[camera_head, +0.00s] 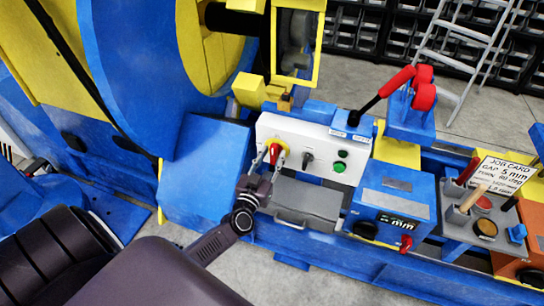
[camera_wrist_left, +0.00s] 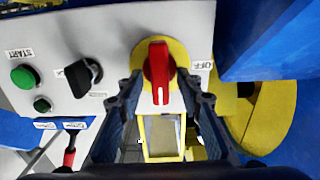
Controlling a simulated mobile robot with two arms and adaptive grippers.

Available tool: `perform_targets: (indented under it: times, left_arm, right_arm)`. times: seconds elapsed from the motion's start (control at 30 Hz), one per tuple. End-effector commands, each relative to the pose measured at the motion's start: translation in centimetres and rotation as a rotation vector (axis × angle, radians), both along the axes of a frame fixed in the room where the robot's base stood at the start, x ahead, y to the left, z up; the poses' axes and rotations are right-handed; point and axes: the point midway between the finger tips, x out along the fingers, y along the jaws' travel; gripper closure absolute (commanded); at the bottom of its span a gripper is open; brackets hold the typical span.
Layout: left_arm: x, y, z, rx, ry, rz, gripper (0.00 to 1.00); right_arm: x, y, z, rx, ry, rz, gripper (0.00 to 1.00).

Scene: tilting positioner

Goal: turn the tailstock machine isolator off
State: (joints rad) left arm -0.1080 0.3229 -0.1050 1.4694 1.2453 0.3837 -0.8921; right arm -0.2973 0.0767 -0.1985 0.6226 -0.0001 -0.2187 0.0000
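The isolator, a red handle on a yellow disc (camera_head: 277,147), sits at the left end of the white control panel (camera_head: 300,136). In the left wrist view the red handle (camera_wrist_left: 158,68) stands vertical in the picture, with an OFF label (camera_wrist_left: 202,65) to the right of the disc. My left gripper (camera_head: 269,158) is at the isolator, fingers open. In the left wrist view its fingertips (camera_wrist_left: 160,80) are on either side of the handle, with gaps visible on both sides. My right gripper is not in view.
A black knob (camera_head: 308,158) and green buttons (camera_head: 340,166) share the panel. Below are a grey drawer-like box (camera_head: 305,198) and a blue box (camera_head: 391,202). A red-handled lever (camera_head: 397,82) stands behind to the right. A large blue disc (camera_head: 135,70) is at left.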

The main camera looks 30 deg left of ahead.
Motion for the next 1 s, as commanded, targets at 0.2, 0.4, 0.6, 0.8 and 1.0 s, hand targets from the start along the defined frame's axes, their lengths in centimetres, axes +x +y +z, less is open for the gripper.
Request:
perform_targets:
  times: [0.2,0.4,0.6,0.8,1.0]
  left_arm:
    - [-0.02,0.00,0.00,0.000,0.000,0.000,0.76]
    - [-0.03,-0.01,0.00,0.000,0.000,0.000,0.97]
    - [-0.04,-0.01,-0.01,-0.002,0.000,0.000,1.00]
    - [-0.05,0.02,-0.01,-0.037,-0.009,0.000,1.00]
    - [-0.07,0.07,-0.04,-0.143,-0.033,0.000,1.00]
  right_arm:
    - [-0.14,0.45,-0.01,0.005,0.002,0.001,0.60]
    - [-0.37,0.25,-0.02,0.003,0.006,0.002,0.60]
    - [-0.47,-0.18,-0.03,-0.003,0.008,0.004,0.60]
    - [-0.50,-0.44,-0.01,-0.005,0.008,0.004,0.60]
    - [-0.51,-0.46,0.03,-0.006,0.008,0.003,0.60]
